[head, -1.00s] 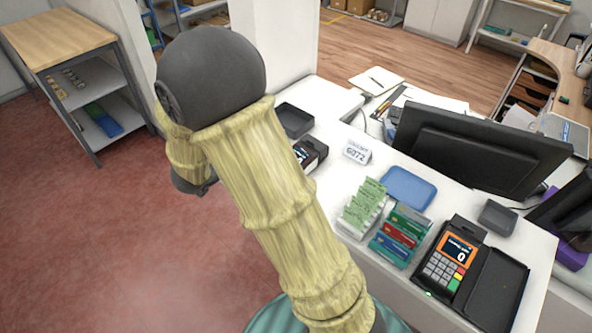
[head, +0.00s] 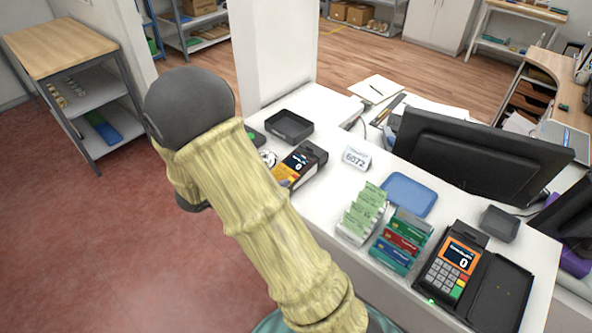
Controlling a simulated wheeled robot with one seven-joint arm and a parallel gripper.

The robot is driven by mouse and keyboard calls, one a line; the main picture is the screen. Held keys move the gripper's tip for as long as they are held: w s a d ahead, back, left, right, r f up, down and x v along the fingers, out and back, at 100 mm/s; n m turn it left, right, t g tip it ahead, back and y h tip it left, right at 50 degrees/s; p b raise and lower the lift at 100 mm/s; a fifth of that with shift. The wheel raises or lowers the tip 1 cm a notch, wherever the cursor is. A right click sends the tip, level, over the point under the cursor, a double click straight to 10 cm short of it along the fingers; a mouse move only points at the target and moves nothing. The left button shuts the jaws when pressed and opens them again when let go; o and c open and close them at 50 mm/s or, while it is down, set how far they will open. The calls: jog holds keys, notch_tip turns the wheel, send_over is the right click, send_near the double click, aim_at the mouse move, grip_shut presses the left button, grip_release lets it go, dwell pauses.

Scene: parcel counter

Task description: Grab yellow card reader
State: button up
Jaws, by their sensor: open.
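A dark card reader (head: 305,158) with a lit screen and a yellow-orange lower part stands on the white counter, left of the number sign. My sleeved arm covers its lower left side. A second card reader (head: 452,266) is at the right front of the counter. It is dark with an orange-topped screen, grey keys and red, yellow and green keys. My arm crosses the picture from the bottom up to a dark joint. My gripper does not show; the arm may hide it.
A black tray (head: 289,126) lies behind the left reader. A number sign (head: 356,158), green leaflets (head: 362,214), a card rack (head: 402,241), a blue tray (head: 410,194) and a monitor (head: 480,150) crowd the counter. Red floor (head: 75,230) is open at left.

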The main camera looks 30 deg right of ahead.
send_near(296, 163)
jog(key=x, duration=0.4)
jog(key=shift+s+d+r+p, duration=0.1)
jog(key=shift+d+p, duration=0.1)
jog(key=shift+p, duration=0.2)
jog(key=shift+d+f, duration=0.2)
jog(key=shift+d, duration=0.05)
jog(key=x, duration=0.2)
jog(key=p+x, duration=0.1)
jog(key=x, duration=0.2)
jog(key=shift+w+f, duration=0.2)
jog(key=shift+w, duration=0.1)
jog(key=c, duration=1.3)
jog(key=shift+o, duration=0.2)
jog(key=shift+r, duration=0.1)
